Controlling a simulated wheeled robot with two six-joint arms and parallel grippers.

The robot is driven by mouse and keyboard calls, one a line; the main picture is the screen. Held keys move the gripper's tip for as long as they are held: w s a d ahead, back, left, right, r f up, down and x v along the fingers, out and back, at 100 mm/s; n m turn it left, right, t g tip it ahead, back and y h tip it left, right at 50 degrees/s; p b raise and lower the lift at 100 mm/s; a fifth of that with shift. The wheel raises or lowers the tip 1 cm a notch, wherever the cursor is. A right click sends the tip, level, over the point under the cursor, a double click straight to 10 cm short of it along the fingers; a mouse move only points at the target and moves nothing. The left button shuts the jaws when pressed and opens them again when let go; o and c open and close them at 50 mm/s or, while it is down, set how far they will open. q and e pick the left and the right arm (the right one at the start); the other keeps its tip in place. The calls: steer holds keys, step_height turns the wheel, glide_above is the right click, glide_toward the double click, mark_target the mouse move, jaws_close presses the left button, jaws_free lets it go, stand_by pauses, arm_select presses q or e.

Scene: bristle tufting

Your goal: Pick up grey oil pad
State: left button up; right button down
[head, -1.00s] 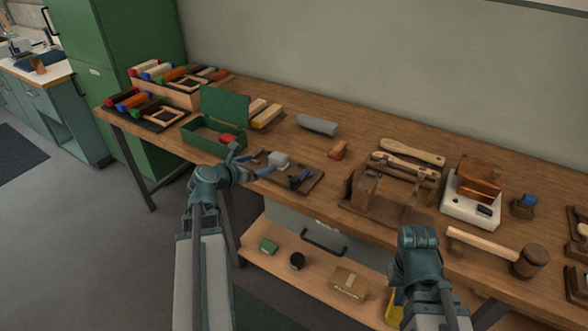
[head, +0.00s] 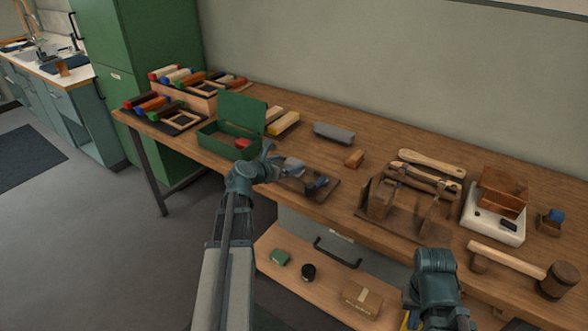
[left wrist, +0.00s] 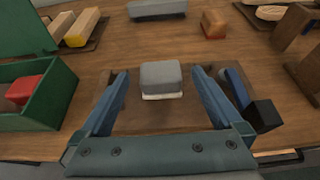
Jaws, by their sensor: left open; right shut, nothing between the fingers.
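The grey oil pad (left wrist: 161,76) is a small grey block with a pale underside. It sits on a dark wooden tray (left wrist: 150,117) on the workbench. My left gripper (left wrist: 160,80) is open, with one finger on each side of the pad and a gap visible at both sides. In the head view my left gripper (head: 280,163) partly covers the pad. My right gripper (head: 436,265) is empty in front of the bench, and its fingertips are hidden.
A blue-and-black tool (left wrist: 241,98) lies just right of my left gripper's right finger. A green open box (head: 221,139) stands to the left. A grey bar (head: 334,132) and an orange block (head: 354,159) lie behind. A wooden fixture (head: 400,215) stands right.

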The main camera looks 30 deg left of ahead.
mark_target(293, 162)
arm_select(q)
steer(key=shift+w+f+b, duration=0.3)
steer(key=shift+w+b, duration=0.05)
steer(key=shift+w, duration=0.1)
steer(key=b+x, duration=0.1)
steer(key=x, duration=0.3)
steer(key=shift+f+b, duration=0.1)
steer(key=shift+b, duration=0.25)
steer(key=c, duration=1.3)
steer(key=shift+o, duration=0.2)
step_height(293, 162, up, 10)
steer(key=p, duration=1)
